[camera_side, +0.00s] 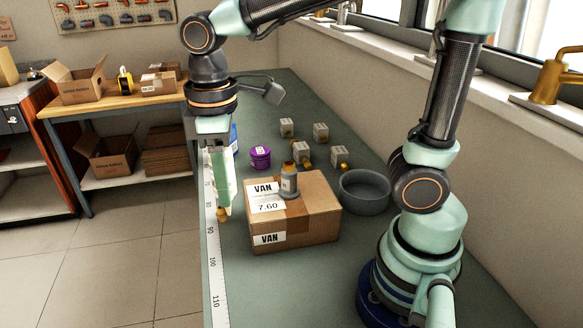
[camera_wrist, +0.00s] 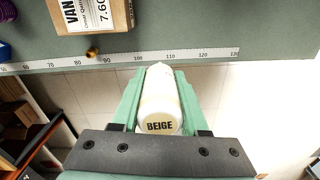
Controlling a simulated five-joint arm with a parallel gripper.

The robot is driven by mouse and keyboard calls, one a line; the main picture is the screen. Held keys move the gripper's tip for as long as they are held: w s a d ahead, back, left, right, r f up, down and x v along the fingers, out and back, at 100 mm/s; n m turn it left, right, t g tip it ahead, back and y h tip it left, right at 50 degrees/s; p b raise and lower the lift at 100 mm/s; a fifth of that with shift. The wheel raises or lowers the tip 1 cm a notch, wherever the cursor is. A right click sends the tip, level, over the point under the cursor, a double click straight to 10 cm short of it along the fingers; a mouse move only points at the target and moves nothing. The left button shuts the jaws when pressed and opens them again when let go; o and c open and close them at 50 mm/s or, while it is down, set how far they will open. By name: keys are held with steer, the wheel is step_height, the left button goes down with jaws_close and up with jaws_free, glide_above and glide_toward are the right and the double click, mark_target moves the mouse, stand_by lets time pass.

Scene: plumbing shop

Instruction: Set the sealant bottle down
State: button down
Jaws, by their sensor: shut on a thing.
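My gripper (camera_side: 220,185) points down at the left edge of the bench, left of the cardboard box. Its green fingers are shut on a white bottle marked BEIGE (camera_wrist: 160,103), which I take to be the sealant bottle. In the wrist view the bottle lies between the two fingers, its marked end towards the camera, with floor behind it beyond the ruler edge. In the side view the fingers largely hide the bottle, and I cannot tell whether it touches anything.
The bench (camera_side: 262,285) has a ruler strip (camera_side: 213,262) along its left edge. A brass fitting (camera_wrist: 92,52) lies by the ruler. The VAN box (camera_side: 318,212) bears a small grey bottle (camera_side: 289,186). A purple tub (camera_side: 260,158), small boxes (camera_side: 321,132) and a grey bowl (camera_side: 364,194) stand behind.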

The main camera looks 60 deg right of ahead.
steer(key=shift+w+r, duration=0.15)
steer(key=shift+r, duration=0.25)
steer(key=w+d, duration=2.1)
steer(key=d, duration=0.3)
step_height(320, 180, down, 20)
steer(key=shift+s+r, duration=0.1)
steer(key=shift+r, duration=0.1)
steer(key=shift+f, duration=0.1)
steer(key=shift+c, duration=2.1)
jaws_free()
